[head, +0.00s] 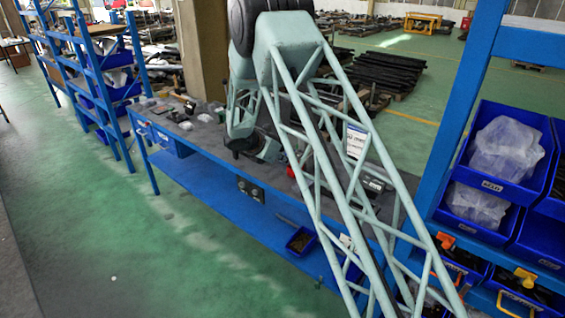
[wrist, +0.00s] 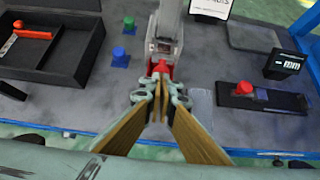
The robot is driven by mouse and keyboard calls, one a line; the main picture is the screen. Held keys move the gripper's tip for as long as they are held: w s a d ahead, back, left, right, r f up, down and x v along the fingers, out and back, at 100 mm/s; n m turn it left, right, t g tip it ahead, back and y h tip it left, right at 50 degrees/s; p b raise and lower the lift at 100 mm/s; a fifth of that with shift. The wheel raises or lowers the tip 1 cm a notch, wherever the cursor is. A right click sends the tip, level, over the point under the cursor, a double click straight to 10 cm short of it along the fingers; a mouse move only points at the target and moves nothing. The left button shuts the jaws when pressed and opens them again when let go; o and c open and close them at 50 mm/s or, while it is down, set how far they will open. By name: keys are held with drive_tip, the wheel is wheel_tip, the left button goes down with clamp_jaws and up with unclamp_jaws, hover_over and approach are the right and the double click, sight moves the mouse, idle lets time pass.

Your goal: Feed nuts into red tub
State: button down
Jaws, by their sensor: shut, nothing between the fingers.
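My gripper (wrist: 158,82) is shut and empty in the wrist view, over the grey bench top. Just beyond its fingertips is a small red part (wrist: 160,68) at the foot of a grey upright device; I cannot tell whether they touch. A red knob-shaped piece (wrist: 243,88) sits on a black plate to the right. I cannot make out any nuts, nor tell which red thing is the tub. In the head view my arm hides much of the bench, and my fingertips cannot be made out.
A black display (wrist: 287,62) stands right. In the head view, a small bin (head: 300,240) sits on the bench's lower shelf; racks flank the bench.

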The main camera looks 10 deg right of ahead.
drive_tip(key=shift+w+d, duration=0.1)
drive_tip(key=shift+d, duration=0.05)
drive_tip(key=w+d, duration=0.2)
drive_tip(key=d, duration=0.1)
drive_tip(key=shift+w, duration=0.2)
drive_tip(key=shift+w+d, duration=0.25)
drive_tip(key=shift+w, duration=0.05)
drive_tip(key=shift+r, duration=0.1)
drive_tip(key=shift+b, duration=0.3)
drive_tip(key=shift+s+a, duration=0.25)
drive_tip(key=shift+s, duration=0.05)
drive_tip(key=s+a+f+v, duration=0.1)
drive_tip(key=v, duration=1.1)
drive_tip(key=shift+a+f+b, duration=0.25)
drive_tip(key=shift+a+b, duration=0.1)
drive_tip(key=shift+b, duration=0.1)
